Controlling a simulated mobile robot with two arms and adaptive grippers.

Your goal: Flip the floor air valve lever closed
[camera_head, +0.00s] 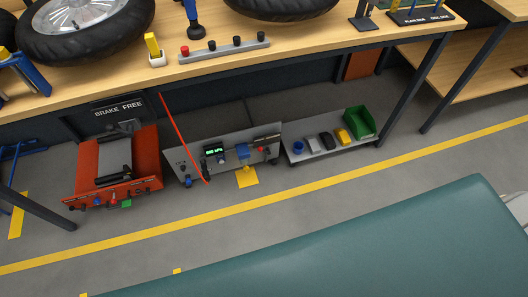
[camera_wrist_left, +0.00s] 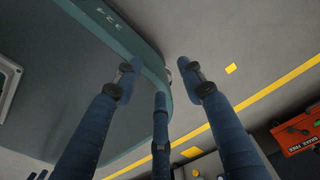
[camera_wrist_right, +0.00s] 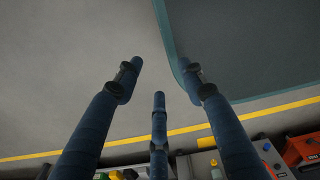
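A low grey panel (camera_head: 274,131) stands on the floor under the workbench. It carries a lit green display (camera_head: 214,150), a blue fitting (camera_head: 242,151) and a red knob (camera_head: 262,149). A yellow patch (camera_head: 247,177) lies on the floor in front of it. I cannot tell which small part is the air valve lever or how it is turned. My left gripper (camera_wrist_left: 160,82) has its fingers spread with nothing between them. My right gripper (camera_wrist_right: 160,80) is also spread and empty. Both are well away from the panel and out of the head view.
An orange-red unit (camera_head: 147,154) marked by a BRAKE FREE sign (camera_head: 119,108) stands left of the panel. A thin red bar (camera_head: 182,136) slants before it. A low shelf (camera_head: 300,155) with a green bin (camera_head: 360,122) is at right. Floor beyond the yellow line (camera_head: 150,233) is clear.

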